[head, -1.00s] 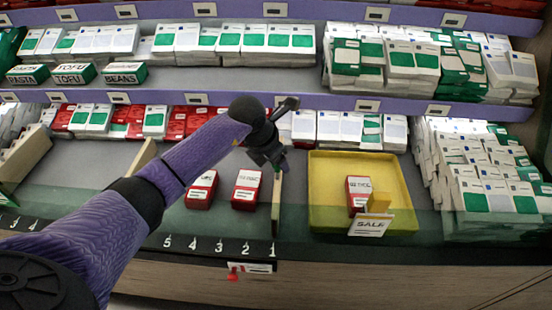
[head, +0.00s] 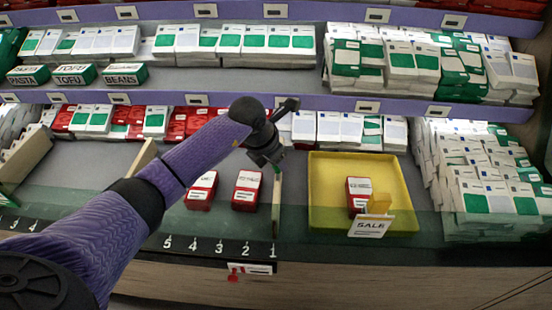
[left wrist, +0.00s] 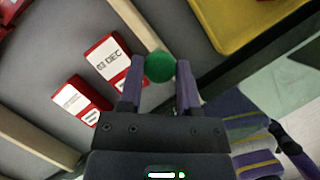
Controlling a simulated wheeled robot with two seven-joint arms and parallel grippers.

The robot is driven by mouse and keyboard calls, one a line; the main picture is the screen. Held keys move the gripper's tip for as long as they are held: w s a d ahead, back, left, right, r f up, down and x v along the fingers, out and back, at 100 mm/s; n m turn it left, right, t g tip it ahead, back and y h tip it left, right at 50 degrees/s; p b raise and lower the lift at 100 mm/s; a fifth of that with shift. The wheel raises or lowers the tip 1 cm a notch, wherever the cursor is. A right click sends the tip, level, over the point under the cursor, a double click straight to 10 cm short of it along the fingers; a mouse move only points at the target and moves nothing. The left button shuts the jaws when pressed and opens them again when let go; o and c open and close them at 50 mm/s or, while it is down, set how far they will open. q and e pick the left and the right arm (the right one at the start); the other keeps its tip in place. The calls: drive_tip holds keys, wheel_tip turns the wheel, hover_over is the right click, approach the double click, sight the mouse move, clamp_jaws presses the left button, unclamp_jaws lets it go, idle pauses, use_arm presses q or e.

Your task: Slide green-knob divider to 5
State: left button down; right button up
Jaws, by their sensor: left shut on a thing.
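The green knob (left wrist: 160,67) sits between the two fingers of my left gripper (left wrist: 160,85), which is shut on it. In the head view, my left gripper (head: 270,162) is at the top of the thin wooden divider (head: 276,205). The divider's front end stands by the 1 on the black number strip (head: 220,248), which reads 5 to 1 from left to right. The divider also shows in the left wrist view (left wrist: 137,22), running up from the knob. My right gripper is not in view.
Two red-and-white boxes (head: 247,190) (head: 201,191) stand left of the divider, near 2 and 4. Another wooden divider (head: 143,158) is farther left. A yellow tray (head: 400,190) with a red box (head: 358,194) and SALE sign (head: 370,226) is to the right.

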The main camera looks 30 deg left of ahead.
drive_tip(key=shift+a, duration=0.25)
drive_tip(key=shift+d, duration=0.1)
